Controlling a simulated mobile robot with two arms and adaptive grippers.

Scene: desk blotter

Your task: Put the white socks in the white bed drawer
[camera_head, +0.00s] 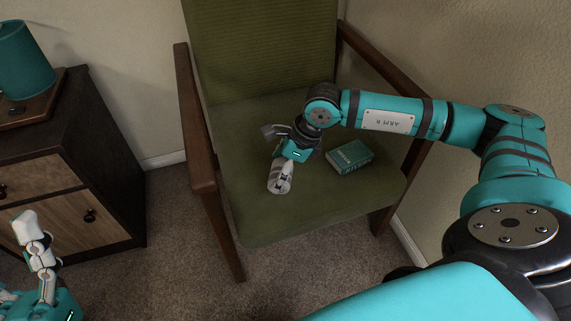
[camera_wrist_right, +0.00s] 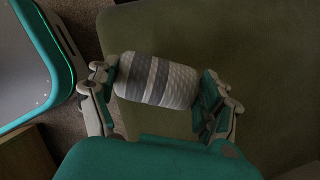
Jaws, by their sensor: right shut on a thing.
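A rolled bundle of white socks with grey bands (camera_head: 280,181) is at the front of the green chair seat. My right gripper (camera_head: 283,170) is shut on it. In the right wrist view the socks (camera_wrist_right: 157,81) lie crosswise between the two fingers of my right gripper (camera_wrist_right: 160,88), one at each end. I cannot tell whether the socks touch the seat. My left gripper (camera_head: 30,230) is at the lower left, in front of the dark cabinet; its opening is unclear. No white bed drawer is in view.
A green chair (camera_head: 265,225) with wooden armrests holds a teal book (camera_head: 349,157) just right of my right gripper. A dark cabinet (camera_head: 115,185) with a teal lamp (camera_head: 22,62) stands at left. Carpet (camera_head: 175,240) is clear between cabinet and chair.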

